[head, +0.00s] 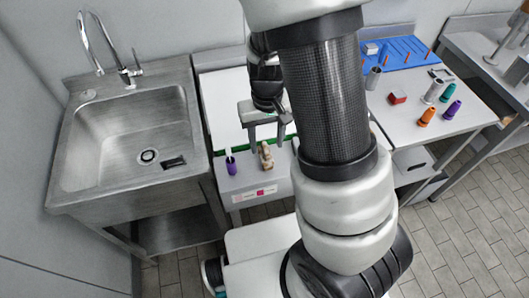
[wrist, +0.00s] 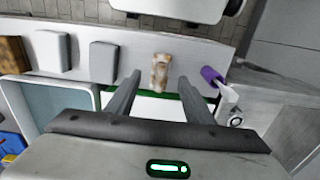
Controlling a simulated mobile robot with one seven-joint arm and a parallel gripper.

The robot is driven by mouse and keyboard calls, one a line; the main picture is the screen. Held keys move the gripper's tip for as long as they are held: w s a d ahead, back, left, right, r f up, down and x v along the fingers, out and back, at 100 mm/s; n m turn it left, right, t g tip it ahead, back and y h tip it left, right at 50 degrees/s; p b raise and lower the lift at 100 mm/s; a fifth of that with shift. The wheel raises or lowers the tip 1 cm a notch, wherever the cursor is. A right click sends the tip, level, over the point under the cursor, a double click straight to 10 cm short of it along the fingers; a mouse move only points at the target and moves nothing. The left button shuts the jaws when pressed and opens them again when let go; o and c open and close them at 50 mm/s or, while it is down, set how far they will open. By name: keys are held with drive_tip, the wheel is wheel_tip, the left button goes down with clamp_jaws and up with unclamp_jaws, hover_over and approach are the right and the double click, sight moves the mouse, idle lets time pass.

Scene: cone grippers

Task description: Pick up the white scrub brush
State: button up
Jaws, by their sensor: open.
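My gripper (head: 267,138) points down over the front strip of the counter beside the sink, its fingers open and apart. A small mottled beige-brown object (head: 267,157) lies close to the fingertips. In the wrist view this object (wrist: 160,72) shows just past the gap between my gripper's fingertips (wrist: 159,80), with nothing held. A purple item with a pale upper part (head: 231,163) is to its left in the head view; it is at the right in the wrist view (wrist: 211,76). I cannot tell for sure which item is the white scrub brush.
A metal sink (head: 135,140) with a tall faucet stands at the left. A table (head: 400,125) at the right holds a blue pegboard, a red block and several coloured items. In the wrist view, grey and white blocks (wrist: 103,62) and a light-blue tray (wrist: 50,100) are at the left.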

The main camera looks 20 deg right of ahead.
sight(266, 147)
drive_tip(key=f, duration=0.6)
drive_tip(key=shift+w+f+b, duration=0.2)
drive_tip(key=shift+w+b, duration=0.1)
drive_tip(key=shift+b, duration=0.1)
drive_tip(key=c, duration=1.1)
drive_tip(key=shift+c, duration=0.2)
wheel_tip(266, 147, up, 10)
drive_tip(key=shift+r+p, duration=0.1)
drive_tip(key=shift+p, duration=0.8)
